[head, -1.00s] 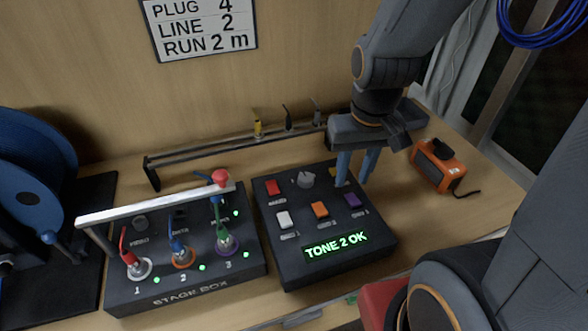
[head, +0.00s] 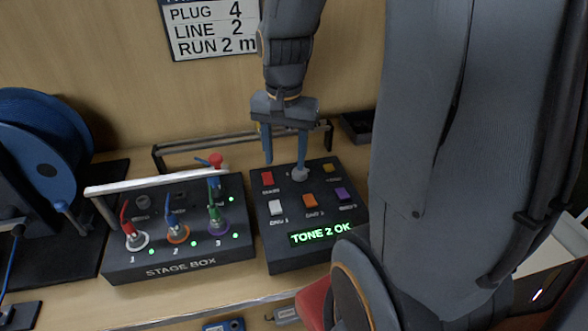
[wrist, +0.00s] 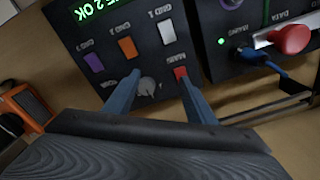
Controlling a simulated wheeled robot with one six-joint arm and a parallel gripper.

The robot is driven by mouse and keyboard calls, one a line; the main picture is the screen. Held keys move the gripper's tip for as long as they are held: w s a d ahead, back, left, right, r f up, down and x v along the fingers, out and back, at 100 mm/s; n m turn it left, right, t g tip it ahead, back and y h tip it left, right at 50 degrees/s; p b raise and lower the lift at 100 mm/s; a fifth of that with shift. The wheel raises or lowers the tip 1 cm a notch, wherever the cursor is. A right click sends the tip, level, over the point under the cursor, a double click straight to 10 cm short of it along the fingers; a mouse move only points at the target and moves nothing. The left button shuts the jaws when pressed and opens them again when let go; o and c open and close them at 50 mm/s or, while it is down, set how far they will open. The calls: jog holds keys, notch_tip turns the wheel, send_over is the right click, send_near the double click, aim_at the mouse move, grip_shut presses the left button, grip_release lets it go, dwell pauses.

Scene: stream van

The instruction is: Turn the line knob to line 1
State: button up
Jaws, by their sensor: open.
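A small grey knob (head: 299,174) sits at the top middle of the black control box (head: 283,254), between the red and yellow buttons. It also shows in the wrist view (wrist: 148,86); its pointer direction is too small to read surely. The box's green display (head: 322,232) reads "TONE 2 OK". My gripper (head: 286,162) is open and points down over the back of the box. In the wrist view, the knob lies between my spread fingers (wrist: 160,80), nearer the left one. I cannot tell whether either finger touches it.
The stage box (head: 180,266) with red, blue and green plugs, lit green lights and a white bar stands to the left. A low rail (head: 180,145) runs behind. An orange device (wrist: 28,105) sits nearby. A sign (head: 212,28) reads plug 4, line 2, run 2 m.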

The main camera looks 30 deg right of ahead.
jog(key=d+m, duration=0.2)
jog(key=w+d+m, duration=0.1)
jog(key=m, duration=0.1)
jog(key=w+d+m, duration=0.1)
jog(key=d+m, duration=0.1)
jog(key=shift+w+d+b, duration=0.2)
jog(key=shift+d+b, duration=0.1)
jog(key=shift+b, duration=0.1)
jog(key=shift+f+p, duration=0.4)
jog(key=shift+f, duration=3.35)
jog(key=c, duration=1)
jog(key=shift+c, duration=0.2)
